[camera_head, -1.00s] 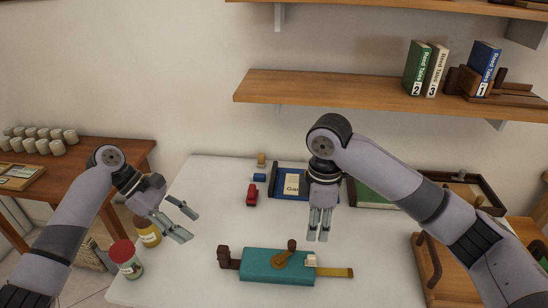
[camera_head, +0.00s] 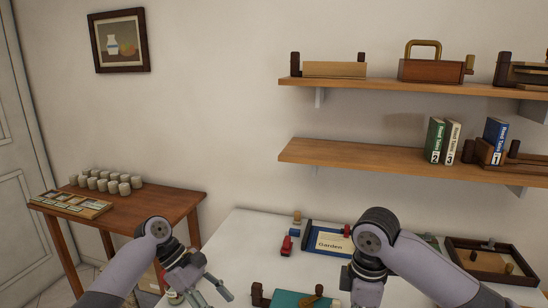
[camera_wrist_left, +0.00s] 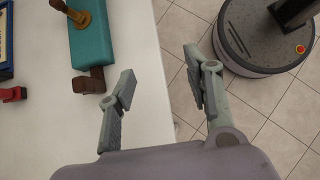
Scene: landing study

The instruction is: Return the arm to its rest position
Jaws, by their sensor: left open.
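My left arm comes in from the lower left in the head view. Its gripper (camera_head: 216,293) is open and empty above the white table's left part. In the left wrist view the two fingers (camera_wrist_left: 160,64) stand wide apart over the table edge and tiled floor, with nothing between them. My right arm (camera_head: 420,265) comes in from the lower right with its wrist bent down. Its gripper's fingers are cut off by the bottom edge of the head view.
The white table (camera_head: 250,262) bears a teal box (camera_wrist_left: 92,35) with brown ends, a red block (camera_head: 287,246), a Garden book (camera_head: 329,243) and a wooden tray (camera_head: 500,262). A wooden side table (camera_head: 165,205) with several cups stands left. Two shelves (camera_head: 400,164) hang above.

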